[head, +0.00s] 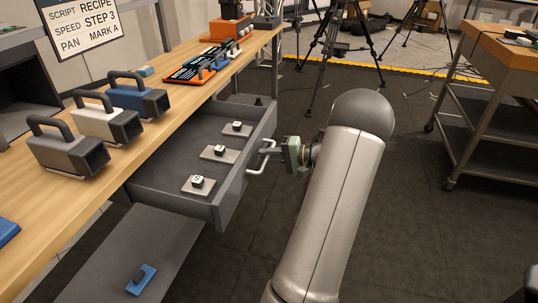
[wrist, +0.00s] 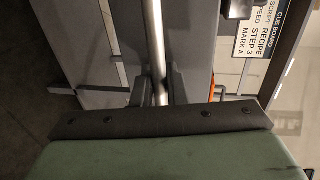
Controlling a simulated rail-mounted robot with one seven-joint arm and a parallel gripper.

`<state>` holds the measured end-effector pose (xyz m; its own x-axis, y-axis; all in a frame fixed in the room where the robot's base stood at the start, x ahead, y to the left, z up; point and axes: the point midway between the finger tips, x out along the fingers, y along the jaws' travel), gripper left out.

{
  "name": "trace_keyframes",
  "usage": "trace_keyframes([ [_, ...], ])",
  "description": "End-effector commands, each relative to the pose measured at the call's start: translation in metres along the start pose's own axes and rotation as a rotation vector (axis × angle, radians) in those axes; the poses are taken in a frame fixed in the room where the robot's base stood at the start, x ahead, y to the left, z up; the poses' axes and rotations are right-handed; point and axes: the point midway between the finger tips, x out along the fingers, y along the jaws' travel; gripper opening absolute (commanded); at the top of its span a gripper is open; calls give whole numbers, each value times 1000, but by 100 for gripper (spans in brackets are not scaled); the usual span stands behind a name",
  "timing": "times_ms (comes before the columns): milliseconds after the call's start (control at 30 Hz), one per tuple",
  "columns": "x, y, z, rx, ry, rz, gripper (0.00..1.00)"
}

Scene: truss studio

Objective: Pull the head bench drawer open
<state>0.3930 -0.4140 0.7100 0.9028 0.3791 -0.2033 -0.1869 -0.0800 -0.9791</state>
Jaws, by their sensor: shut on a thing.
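The grey head bench drawer (head: 229,190) stands pulled out from under the wooden bench top, with its inside showing. Its silver bar handle (head: 258,167) is on the front panel, facing right. My gripper (head: 269,153) is at the handle and shut on its bar. In the wrist view the bar (wrist: 153,35) runs down between the two dark fingers (wrist: 158,88).
A blue item (head: 141,280) lies on the lower shelf (head: 170,250). A trolley (head: 480,110) stands at right. Tripods (head: 330,50) stand behind. The dark floor between is clear.

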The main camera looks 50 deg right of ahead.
Motion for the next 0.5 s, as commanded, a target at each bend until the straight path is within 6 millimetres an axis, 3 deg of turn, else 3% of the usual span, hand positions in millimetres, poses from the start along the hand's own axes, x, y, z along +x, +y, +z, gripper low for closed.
trace_keyframes([
  [200,0,0,0,0,-2,0,0],
  [233,0,0,0,0,-2,0,21],
  [267,0,0,0,0,-1,0,29],
  [500,0,0,0,0,-1,0,30],
])
